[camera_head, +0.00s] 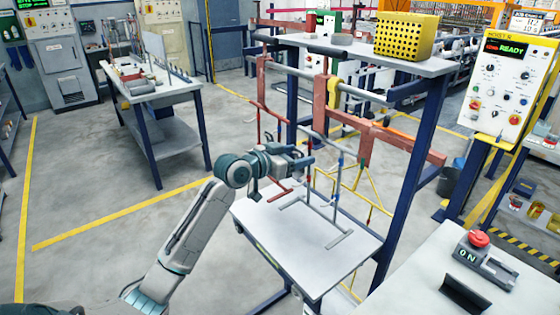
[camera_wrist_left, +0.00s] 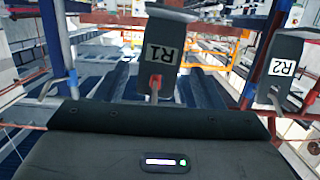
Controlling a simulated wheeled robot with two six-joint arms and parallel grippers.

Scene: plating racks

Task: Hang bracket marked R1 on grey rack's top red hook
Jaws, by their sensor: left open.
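The bracket marked R1 (camera_wrist_left: 158,50) is a grey plate with a white label, upright in the left wrist view. A small red piece with a metal rod (camera_wrist_left: 155,84) shows at its lower end; I cannot tell whether it bears the bracket. I see no contact. The grey rack (camera_head: 335,205) stands on a small table, with red and blue bands on its posts. The gripper is beside its upper part and partly hides it. My right gripper is not in view.
A bracket marked R2 (camera_wrist_left: 283,68) is at the right in the wrist view. A copper-coloured frame (camera_head: 368,140) hangs close behind the grey rack. A tall bench with navy legs (camera_head: 415,170) stands to the right. The small table's front (camera_head: 310,262) is clear.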

